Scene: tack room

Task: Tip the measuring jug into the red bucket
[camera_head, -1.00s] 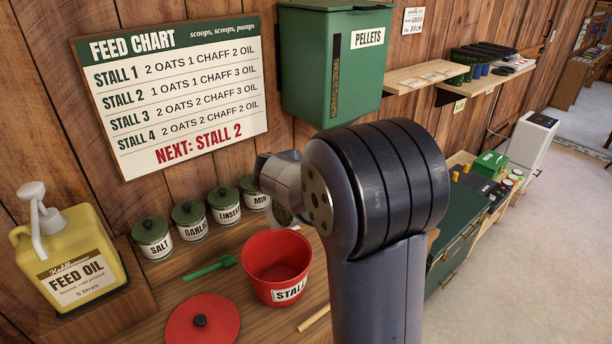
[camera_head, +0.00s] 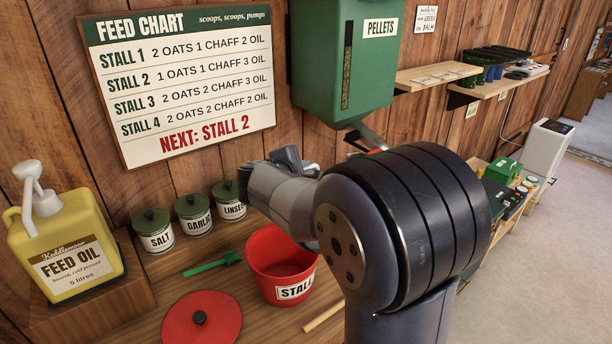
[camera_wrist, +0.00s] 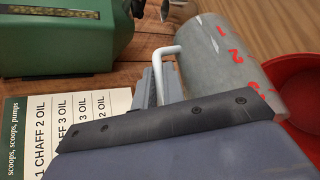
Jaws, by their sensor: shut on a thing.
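The measuring jug (camera_wrist: 222,52) is grey with red marks 1, 2 and 3 and a white handle (camera_wrist: 162,62). My gripper (camera_wrist: 160,85) is shut on that handle in the wrist view. The jug looks tilted, its 3-mark end close by the red bucket (camera_wrist: 302,85). Its contents and mouth are not visible. In the head view the red bucket (camera_head: 280,275), with a white STALL label, stands on the wooden bench. My gripper (camera_head: 288,158) shows partly there, behind and above the bucket; my arm hides the jug.
A red lid (camera_head: 200,322) and a green scoop (camera_head: 212,264) lie on the bench left of the bucket. Labelled jars (camera_head: 195,215) and a yellow feed oil jug (camera_head: 65,250) stand beyond. The green pellets bin (camera_head: 342,85) hangs on the wall above.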

